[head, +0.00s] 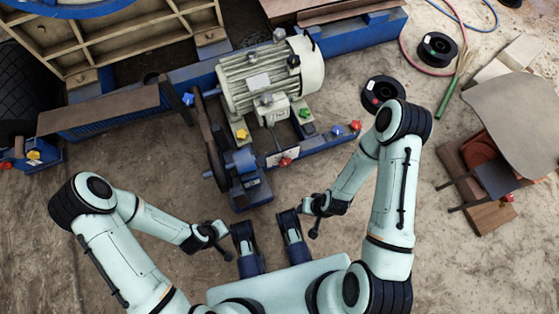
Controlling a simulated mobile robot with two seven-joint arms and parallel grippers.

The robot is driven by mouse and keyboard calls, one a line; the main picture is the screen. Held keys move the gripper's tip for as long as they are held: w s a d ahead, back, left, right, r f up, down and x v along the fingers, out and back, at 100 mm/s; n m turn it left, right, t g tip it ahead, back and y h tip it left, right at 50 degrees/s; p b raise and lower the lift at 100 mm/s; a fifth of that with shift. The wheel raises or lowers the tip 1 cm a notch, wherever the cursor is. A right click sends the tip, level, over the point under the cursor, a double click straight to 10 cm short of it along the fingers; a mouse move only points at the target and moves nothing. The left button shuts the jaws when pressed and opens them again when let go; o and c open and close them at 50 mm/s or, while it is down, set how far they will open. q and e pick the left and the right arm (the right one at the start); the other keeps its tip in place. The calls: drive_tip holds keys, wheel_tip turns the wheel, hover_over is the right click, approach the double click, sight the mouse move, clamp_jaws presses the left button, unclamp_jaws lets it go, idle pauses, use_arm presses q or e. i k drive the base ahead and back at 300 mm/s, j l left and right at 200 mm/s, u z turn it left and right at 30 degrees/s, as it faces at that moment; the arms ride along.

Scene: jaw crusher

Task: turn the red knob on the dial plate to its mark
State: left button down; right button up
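A red knob (285,161) sits at a small pale plate (273,158) on the blue beam in front of the grey motor. That plate looks like the dial plate, but its mark is too small to make out. Another red knob (355,125) sits farther right along the same beam. My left gripper (227,254) is low and left of the plate, apart from it. My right gripper (314,232) is below and right of the plate, also apart. Both grippers are small and dark here, and their finger gaps cannot be made out. Neither visibly touches a knob.
A grey motor (265,75) stands behind the plate, with a dark belt wheel (209,145) at its left. Yellow (241,134), green (305,112) and blue (338,129) knobs are nearby. Black spools (437,49) lie at the upper right. Bare ground separates my grippers from the beam.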

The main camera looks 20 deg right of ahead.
sight(284, 162)
drive_tip(key=l+u, duration=0.1)
drive_tip(key=u, duration=0.4)
drive_tip(key=l+u, duration=0.1)
drive_tip(key=u, duration=0.35)
drive_tip(key=l+u, duration=0.1)
drive_tip(key=u, duration=0.4)
drive_tip(key=k+l+u, duration=0.25)
drive_tip(key=l+u, duration=0.15)
drive_tip(key=k+l+u, duration=0.55)
drive_tip(key=k+l, duration=0.3)
drive_tip(key=k, duration=0.15)
drive_tip(key=i+l, duration=0.2)
drive_tip(key=i, duration=0.3)
drive_tip(key=u, duration=0.05)
